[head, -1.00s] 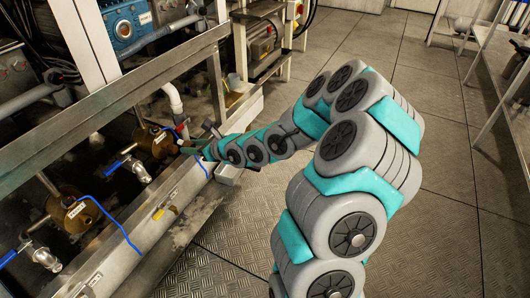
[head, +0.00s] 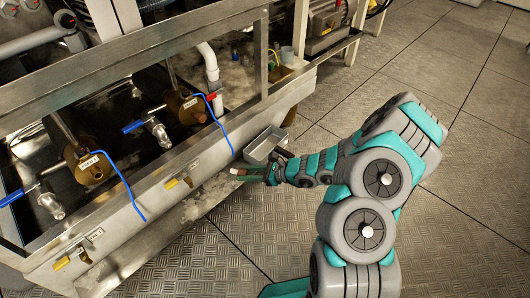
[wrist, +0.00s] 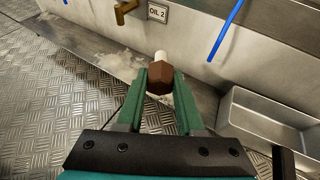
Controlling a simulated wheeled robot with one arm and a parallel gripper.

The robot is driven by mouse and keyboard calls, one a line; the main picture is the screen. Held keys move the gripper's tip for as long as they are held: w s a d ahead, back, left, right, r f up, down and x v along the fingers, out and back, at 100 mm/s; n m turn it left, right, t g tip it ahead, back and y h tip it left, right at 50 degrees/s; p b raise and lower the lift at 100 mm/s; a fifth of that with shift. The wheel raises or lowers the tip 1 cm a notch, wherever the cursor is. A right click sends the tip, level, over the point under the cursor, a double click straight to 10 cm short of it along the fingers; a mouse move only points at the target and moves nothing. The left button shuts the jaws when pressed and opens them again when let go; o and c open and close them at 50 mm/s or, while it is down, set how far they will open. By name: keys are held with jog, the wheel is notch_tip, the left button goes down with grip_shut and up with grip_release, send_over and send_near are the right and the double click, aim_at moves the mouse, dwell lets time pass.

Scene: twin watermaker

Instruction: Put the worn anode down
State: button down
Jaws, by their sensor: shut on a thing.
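The worn anode (wrist: 159,80) has a brown hexagonal head and a pale stub at its far end. My gripper (wrist: 160,88) is shut on its head, between two green fingers, in the wrist view. In the head view, my gripper (head: 248,173) hangs in front of the machine's lower wall, left of and below a grey metal tray (head: 263,147). The tray also shows in the wrist view (wrist: 232,99), to the right of the fingers; its visible floor looks empty. The anode is outside the tray, apart from it.
The steel wall has an "OIL 2" label (wrist: 157,13), a blue cable (wrist: 225,32) and a brass fitting (wrist: 123,11). Brown housings (head: 88,167) with blue-handled valves stand behind it. Patterned metal floor (head: 215,250) in front is clear, with pale stains.

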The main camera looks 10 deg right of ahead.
jog(key=shift+w+d+f, duration=0.8)
jog(key=shift+w+d, duration=0.4)
jog(key=shift+w, duration=1.1)
jog(key=shift+w+d+f, duration=0.85)
jog(key=shift+w+d, duration=0.3)
jog(key=shift+w, duration=1.15)
jog(key=shift+w+d+f, duration=0.8)
jog(key=shift+w+d, duration=0.4)
jog(key=shift+w, duration=1.1)
jog(key=shift+f, duration=0.15)
